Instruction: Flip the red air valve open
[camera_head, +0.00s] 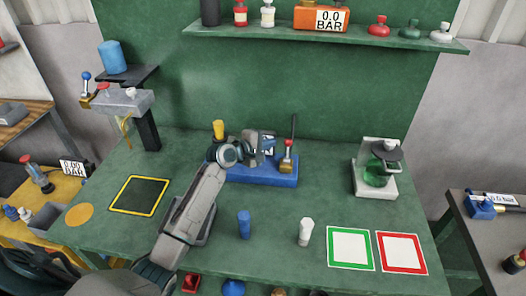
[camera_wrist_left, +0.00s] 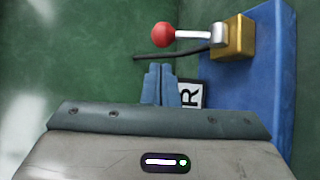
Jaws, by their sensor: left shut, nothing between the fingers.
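The red air valve is a brass block on a blue base (camera_head: 262,177), with a silver lever ending in a red ball (camera_wrist_left: 162,34). In the head view the valve (camera_head: 287,163) stands at the base's right end. In the left wrist view the lever points away from the blue base (camera_wrist_left: 262,95). My left gripper (camera_wrist_left: 161,70) is shut and empty, beside the valve and apart from the lever. In the head view this gripper (camera_head: 270,142) is just left of the valve and hides part of the base. My right gripper is not in view.
A dark rod or hose (camera_head: 294,126) rises by the valve. A partly hidden label (camera_wrist_left: 190,95) is behind my fingers. A yellow-topped part (camera_head: 218,130) stands left. A blue peg (camera_head: 244,225) and white peg (camera_head: 306,232) stand in front. A green flask (camera_head: 376,172) stands right.

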